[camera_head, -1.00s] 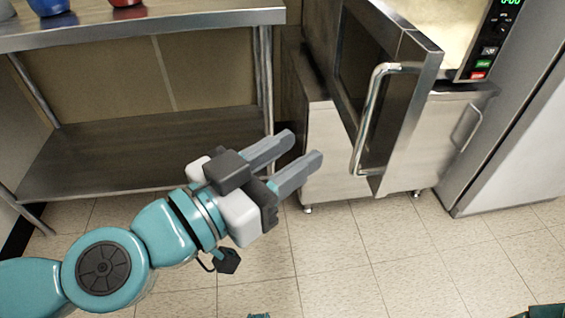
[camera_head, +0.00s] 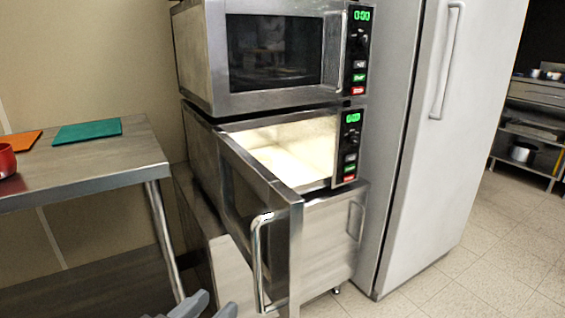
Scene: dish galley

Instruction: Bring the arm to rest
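The tips of my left gripper (camera_head: 209,307) show at the bottom edge, left of the open microwave door. The two grey fingers stand apart with nothing seen between them. The rest of the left arm is below the picture. My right gripper is not in view. The lower microwave (camera_head: 196,140) has its door (camera_head: 237,185) swung open toward me, and its lit inside looks empty. The door's handle (camera_head: 257,262) is to the right of the fingertips, with a gap in the picture.
A closed upper microwave (camera_head: 277,103) sits on the lower one. A steel table (camera_head: 100,170) at left holds an orange board (camera_head: 17,141), a green board (camera_head: 88,132) and a red pot (camera_head: 6,160). A tall fridge (camera_head: 425,160) stands right. Floor (camera_head: 490,270) is clear at lower right.

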